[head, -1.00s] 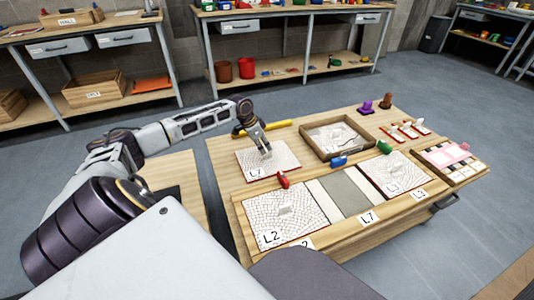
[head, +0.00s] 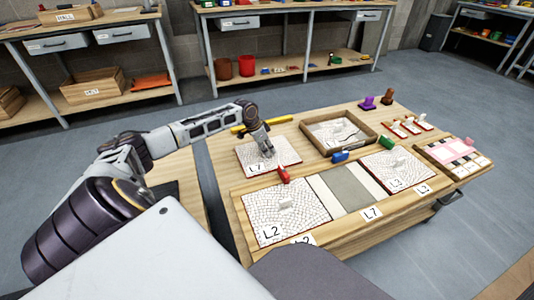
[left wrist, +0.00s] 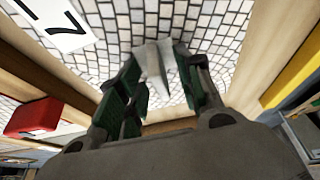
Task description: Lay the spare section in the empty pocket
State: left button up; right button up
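The spare section (head: 284,163), a white mosaic panel labelled L7 with a red-brown edge, lies flat at the back left of the table. The left wrist view shows its tiles (left wrist: 220,22) and pale upright grip (left wrist: 154,72). My left gripper (head: 267,153) is over the panel, with its fingers on either side of that grip; a narrow gap appears on one side, so it looks open. The empty pocket (head: 349,188) is a grey recess between panels L2 (head: 262,210) and L3 (head: 410,165), with an L7 label (head: 371,213) in front. My right gripper is out of view.
A red clamp (head: 284,175) lies between the spare section and the frame. Blue (head: 340,156) and green (head: 387,142) clamps lie along the frame's back edge. A wooden tray (head: 367,136) stands behind. A yellow tool (head: 285,119) lies near the table's back edge.

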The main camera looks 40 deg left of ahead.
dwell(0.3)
pick_arm(q)
grip_shut()
jog(key=shift+r, duration=0.15)
